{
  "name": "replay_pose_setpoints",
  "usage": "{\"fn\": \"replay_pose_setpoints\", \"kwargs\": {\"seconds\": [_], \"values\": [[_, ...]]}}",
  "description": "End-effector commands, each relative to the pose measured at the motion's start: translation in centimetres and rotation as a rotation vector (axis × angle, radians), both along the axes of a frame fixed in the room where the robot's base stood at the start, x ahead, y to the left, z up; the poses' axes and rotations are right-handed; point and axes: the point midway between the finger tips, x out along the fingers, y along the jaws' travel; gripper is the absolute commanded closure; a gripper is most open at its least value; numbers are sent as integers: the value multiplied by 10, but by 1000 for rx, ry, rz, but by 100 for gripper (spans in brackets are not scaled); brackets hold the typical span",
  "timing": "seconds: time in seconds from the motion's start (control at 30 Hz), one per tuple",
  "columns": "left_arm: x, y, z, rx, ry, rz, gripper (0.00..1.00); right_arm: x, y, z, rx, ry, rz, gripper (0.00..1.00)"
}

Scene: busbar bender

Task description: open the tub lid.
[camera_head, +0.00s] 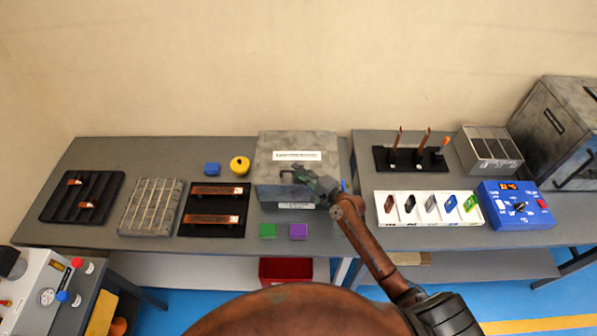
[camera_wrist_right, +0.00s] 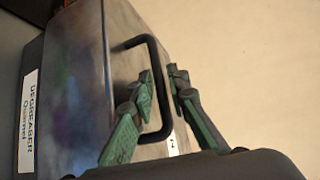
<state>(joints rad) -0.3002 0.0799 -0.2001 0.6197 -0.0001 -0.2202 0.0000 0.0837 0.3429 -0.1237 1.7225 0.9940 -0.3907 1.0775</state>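The tub is a grey metal box (camera_head: 268,192) on the middle of the bench. Its flat lid (camera_head: 275,143) with a white label looks closed in the head view. In the right wrist view the tub's metal body (camera_wrist_right: 85,85) shows a "DEGREASER" label (camera_wrist_right: 29,120) and a black bar handle (camera_wrist_right: 151,50). My right gripper (camera_head: 290,174) is at the lid's front part. In the wrist view its two green-grey fingers (camera_wrist_right: 163,80) stand apart, one on each side of the handle bar, with slight gaps visible. My left gripper is not in view.
A white sample tray (camera_head: 428,225) and blue control box (camera_head: 516,215) stand right.

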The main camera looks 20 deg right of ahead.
Motion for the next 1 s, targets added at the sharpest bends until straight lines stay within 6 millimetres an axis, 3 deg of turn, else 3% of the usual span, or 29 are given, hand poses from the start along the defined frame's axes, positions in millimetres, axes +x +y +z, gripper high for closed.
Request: {"fn": "replay_pose_setpoints", "kwargs": {"seconds": [0.23,0.83,1.0], "values": [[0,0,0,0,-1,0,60,0,0,0,0,0,0,100],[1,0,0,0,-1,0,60,0,0,0,0,1,1,100],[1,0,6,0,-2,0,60,11,7,5,6,13,11,100]]}}
